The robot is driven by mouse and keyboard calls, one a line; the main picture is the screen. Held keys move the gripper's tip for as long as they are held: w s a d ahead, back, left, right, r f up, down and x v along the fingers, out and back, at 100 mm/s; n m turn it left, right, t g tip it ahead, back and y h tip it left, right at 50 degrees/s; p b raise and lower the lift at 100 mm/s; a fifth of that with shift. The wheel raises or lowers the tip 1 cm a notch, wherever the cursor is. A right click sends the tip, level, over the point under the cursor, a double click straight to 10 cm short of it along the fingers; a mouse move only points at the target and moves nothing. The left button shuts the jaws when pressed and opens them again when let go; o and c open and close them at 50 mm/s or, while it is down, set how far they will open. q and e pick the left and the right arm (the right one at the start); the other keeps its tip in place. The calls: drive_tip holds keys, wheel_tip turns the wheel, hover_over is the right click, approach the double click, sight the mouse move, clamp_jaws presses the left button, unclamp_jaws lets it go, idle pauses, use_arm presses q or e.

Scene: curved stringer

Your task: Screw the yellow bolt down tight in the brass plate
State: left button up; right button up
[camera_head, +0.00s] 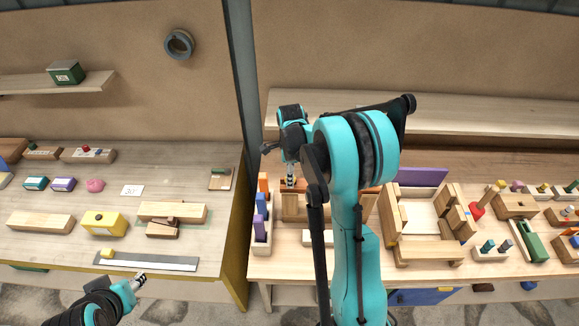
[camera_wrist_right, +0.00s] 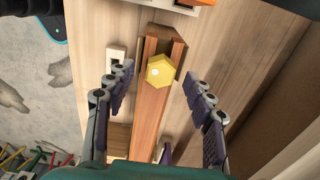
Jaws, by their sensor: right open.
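A yellow bolt with a hexagonal head (camera_wrist_right: 161,70) shows in the right wrist view, on a reddish-brown wooden piece (camera_wrist_right: 153,112). My right gripper (camera_wrist_right: 158,84) is open, with its fingers apart on either side of the bolt and not touching its head. In the head view the right gripper (camera_head: 290,180) points down over the wooden fixture, and I cannot make out the bolt there. I cannot make out the brass plate in either view. My left gripper (camera_head: 139,280) is at the lower left, before the left table's front edge, away from the bolt; its jaws are too small to read.
A holder with orange, blue and purple blocks (camera_head: 262,235) stands left of the fixture. A wooden frame (camera_head: 430,252) and several small parts stand to the right. The left table (camera_head: 60,253) carries wooden blocks and a yellow box (camera_head: 104,223). My right arm hides part of the bench.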

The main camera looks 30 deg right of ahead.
drive_tip(key=shift+f, duration=0.5)
clamp_jaws()
drive_tip(key=shift+f+m+b, duration=0.1)
drive_tip(key=shift+m+b, duration=0.45)
drive_tip(key=shift+m, duration=0.65)
drive_tip(key=m+b, duration=0.1)
drive_tip(key=m, duration=0.4)
drive_tip(key=shift+a+m, duration=0.1)
drive_tip(key=shift+m, duration=0.3)
